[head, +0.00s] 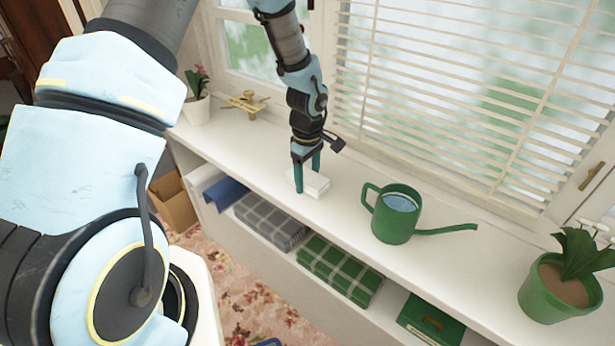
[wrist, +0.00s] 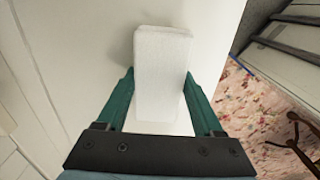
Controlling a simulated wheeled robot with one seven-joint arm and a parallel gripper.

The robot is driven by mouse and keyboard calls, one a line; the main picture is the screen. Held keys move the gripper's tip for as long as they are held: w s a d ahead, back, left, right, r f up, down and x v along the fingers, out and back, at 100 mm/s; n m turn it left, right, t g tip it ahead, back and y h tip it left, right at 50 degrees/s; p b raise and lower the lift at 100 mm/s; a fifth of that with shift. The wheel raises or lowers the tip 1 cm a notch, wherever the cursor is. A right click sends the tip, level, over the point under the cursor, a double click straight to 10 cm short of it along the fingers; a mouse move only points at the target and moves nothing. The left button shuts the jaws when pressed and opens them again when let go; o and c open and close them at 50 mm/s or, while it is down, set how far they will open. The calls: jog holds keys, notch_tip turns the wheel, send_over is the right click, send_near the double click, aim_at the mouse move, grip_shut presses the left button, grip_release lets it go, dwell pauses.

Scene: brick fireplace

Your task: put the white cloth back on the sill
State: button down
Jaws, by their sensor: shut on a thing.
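The white cloth (head: 316,184) is a small folded block at the sill (head: 345,207), left of the watering can. In the wrist view the cloth (wrist: 162,62) stands out between and beyond the teal fingers. My gripper (head: 308,176) points down and is shut on the cloth, with one finger on each side; it also shows in the wrist view (wrist: 162,102). The cloth is at or very near the sill's surface; I cannot tell whether it touches.
A green watering can (head: 393,215) stands right of my gripper, its spout pointing right. A potted plant (head: 558,287) is at the far right. A brass object (head: 246,103) and a white flowerpot (head: 197,108) stand to the left. Folded blankets (head: 340,268) lie on the shelf below. Window blinds (head: 450,90) rise behind.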

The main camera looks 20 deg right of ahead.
aim_at(307, 176)
grip_release()
jog(key=shift+f, duration=0.1)
notch_tip(307, 176, up, 12)
jog(key=b, duration=0.3)
jog(key=s+a+r+m, duration=0.1)
jog(key=a+m, duration=0.1)
jog(key=a, duration=0.8)
jog(key=s+a+r+m+t, duration=0.1)
jog(key=a+r+m, duration=0.1)
jog(key=a, duration=0.8)
jog(key=s+a+r+m, duration=0.1)
jog(key=s+a+m, duration=0.1)
jog(key=a, duration=0.8)
jog(key=shift+a+r+m+t, duration=0.1)
jog(key=shift+r+m+t, duration=0.2)
jog(key=shift+r+m, duration=0.15)
